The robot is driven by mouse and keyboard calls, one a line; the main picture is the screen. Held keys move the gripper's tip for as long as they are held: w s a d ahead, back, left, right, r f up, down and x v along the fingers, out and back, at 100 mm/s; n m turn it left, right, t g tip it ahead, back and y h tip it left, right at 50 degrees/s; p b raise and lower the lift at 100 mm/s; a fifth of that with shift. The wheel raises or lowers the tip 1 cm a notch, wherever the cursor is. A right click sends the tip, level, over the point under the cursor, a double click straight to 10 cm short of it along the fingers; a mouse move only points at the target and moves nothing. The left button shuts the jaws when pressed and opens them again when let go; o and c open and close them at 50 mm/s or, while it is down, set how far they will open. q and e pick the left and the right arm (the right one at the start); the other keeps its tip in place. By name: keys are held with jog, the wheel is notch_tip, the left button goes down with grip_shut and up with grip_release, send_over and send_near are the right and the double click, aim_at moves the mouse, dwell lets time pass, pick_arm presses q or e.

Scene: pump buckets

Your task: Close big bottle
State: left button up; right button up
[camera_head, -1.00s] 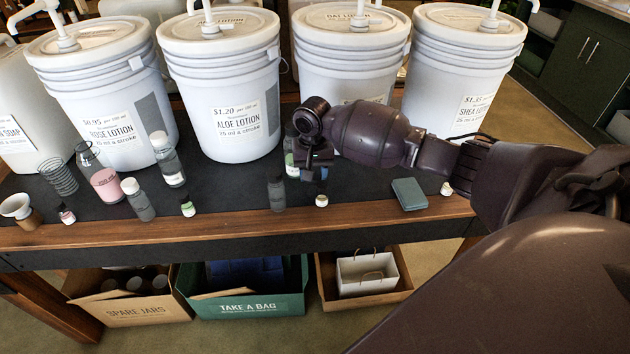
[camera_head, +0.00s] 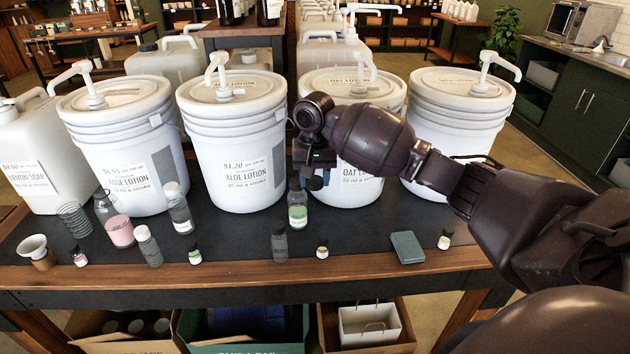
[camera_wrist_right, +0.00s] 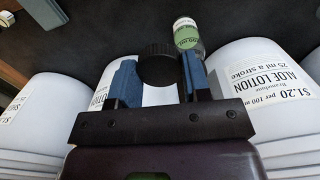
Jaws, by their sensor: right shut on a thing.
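My right gripper (camera_head: 314,180) hangs just above and beside a clear bottle with a green label (camera_head: 297,212), which stands upright on the dark table mat in front of the oat and aloe buckets. In the wrist view, the blue fingers of this gripper (camera_wrist_right: 158,78) are shut on a round black cap (camera_wrist_right: 158,60). The green-labelled bottle also shows there (camera_wrist_right: 187,36), just beyond the right finger and apart from the cap. The bottle's top is partly hidden by the gripper in the head view. My left gripper is not in view.
White pump buckets, including the aloe lotion bucket (camera_head: 236,150) and oat lotion bucket (camera_head: 345,185), stand close behind. A grey bottle (camera_head: 279,244), a small jar (camera_head: 322,251) and a teal block (camera_head: 407,247) are near the front edge. Several bottles stand at left.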

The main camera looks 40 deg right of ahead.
jog(key=s+a+n, duration=0.3)
jog(key=s+a, duration=0.3)
jog(key=a, duration=0.2)
jog(key=s+a+f+n, duration=0.1)
jog(key=s+a+n, duration=0.2)
jog(key=s+a, duration=0.3)
jog(key=a, duration=0.3)
jog(key=shift+s, duration=0.35)
